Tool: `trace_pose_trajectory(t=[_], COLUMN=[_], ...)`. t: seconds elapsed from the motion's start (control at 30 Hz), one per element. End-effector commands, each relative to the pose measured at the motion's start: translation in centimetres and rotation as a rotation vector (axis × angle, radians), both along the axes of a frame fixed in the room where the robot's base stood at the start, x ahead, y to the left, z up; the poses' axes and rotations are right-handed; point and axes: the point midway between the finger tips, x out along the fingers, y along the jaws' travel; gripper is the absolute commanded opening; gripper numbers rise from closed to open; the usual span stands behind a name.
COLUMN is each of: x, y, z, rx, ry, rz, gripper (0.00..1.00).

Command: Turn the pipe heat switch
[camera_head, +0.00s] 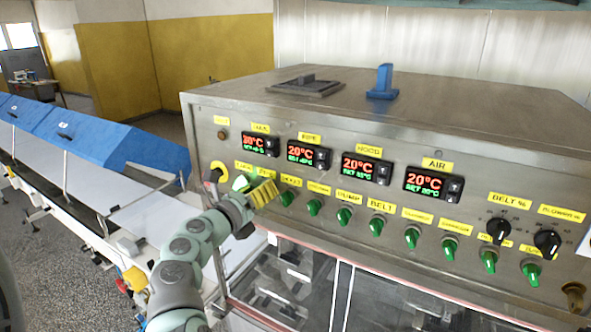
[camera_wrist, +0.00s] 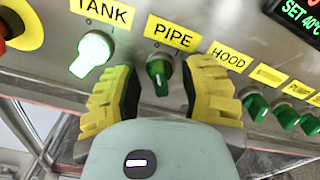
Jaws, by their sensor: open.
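The pipe heat switch (camera_wrist: 160,74) is a dark green knob under the yellow PIPE label (camera_wrist: 172,33) in the wrist view. It is unlit, and its white pointer line looks roughly upright to the panel. In the head view my gripper hides it. My gripper (camera_head: 257,190) is open at the panel's left end, with one yellow ribbed finger on each side of the knob. A gap shows between the knob and each finger; I cannot tell the depth. The tank switch (camera_wrist: 93,53), to the left, glows bright green and is turned at a slant.
A red emergency stop on a yellow ring (camera_head: 217,172) sits left of the switches. A row of green knobs (camera_head: 345,215) runs right, with the hood knob close by the right finger. Temperature displays (camera_head: 308,154) are above. A conveyor with blue covers (camera_head: 90,132) stands left.

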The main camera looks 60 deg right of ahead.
Motion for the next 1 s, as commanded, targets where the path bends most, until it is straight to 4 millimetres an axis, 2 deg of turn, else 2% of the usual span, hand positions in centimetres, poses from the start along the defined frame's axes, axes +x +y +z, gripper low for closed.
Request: trace_pose_trajectory(t=[0.13,0.17,0.6,1.0], x=[0.02,0.02,0.0,-0.02], y=[0.03,0.03,0.03,0.01], z=[-0.01,-0.02,-0.03,-0.07], rx=[0.0,0.0,0.0,0.0], ry=[0.0,0.001,0.001,-0.005], rz=[0.001,0.001,0.0,0.0], gripper=[0.41,0.45,0.0,0.0])
